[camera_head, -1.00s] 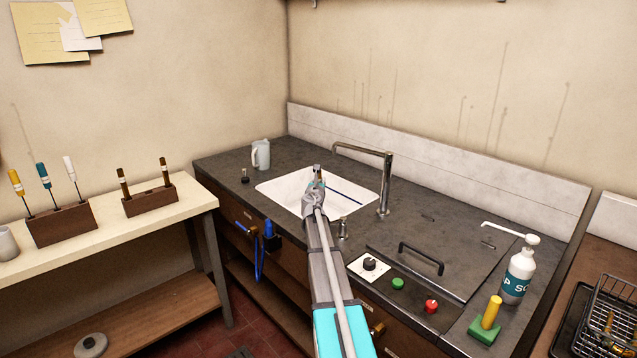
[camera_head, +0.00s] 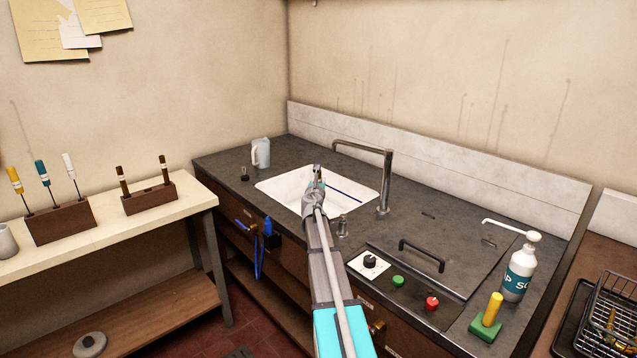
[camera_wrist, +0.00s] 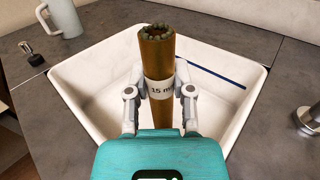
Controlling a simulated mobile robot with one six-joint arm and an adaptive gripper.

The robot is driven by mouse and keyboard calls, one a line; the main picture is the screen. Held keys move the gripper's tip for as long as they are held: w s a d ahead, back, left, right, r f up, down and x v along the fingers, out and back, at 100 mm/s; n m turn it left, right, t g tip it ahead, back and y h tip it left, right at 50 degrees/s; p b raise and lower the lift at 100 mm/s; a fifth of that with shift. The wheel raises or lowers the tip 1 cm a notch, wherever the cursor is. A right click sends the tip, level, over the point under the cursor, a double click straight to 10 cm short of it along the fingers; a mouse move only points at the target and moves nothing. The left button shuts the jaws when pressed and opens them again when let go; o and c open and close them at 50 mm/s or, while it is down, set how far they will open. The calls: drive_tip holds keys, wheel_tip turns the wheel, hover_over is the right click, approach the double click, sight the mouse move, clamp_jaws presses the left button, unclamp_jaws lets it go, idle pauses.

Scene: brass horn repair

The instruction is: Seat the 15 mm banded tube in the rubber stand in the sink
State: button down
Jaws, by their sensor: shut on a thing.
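The banded tube (camera_wrist: 158,60) is a brown, upright tube with a white band reading "15 m…" in the wrist view. Its open top end shows a rough, greyish, lumpy inside. My gripper (camera_wrist: 160,90) is shut on it at the band, one finger on each side. In the head view my gripper (camera_head: 317,178) is over the white sink (camera_head: 275,188), and the tube is hardly visible there. The sink also fills the middle of the wrist view (camera_wrist: 85,85). I cannot make out the rubber stand; the tube's lower end is hidden behind my gripper's teal body.
A tap (camera_head: 385,180) stands right of the sink. A pale jug (camera_head: 261,153) and a small dark stopper (camera_head: 244,174) stand on the counter to the left. A soap bottle (camera_head: 518,272) is at the right.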

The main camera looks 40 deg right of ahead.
drive_tip(key=shift+f+b, duration=1.05)
drive_tip(key=shift+s+a+f+b, duration=0.3)
drive_tip(key=shift+s+b, duration=0.25)
drive_tip(key=shift+b, duration=0.25)
drive_tip(key=shift+c, duration=2)
unclamp_jaws()
drive_tip(key=shift+a, duration=0.1)
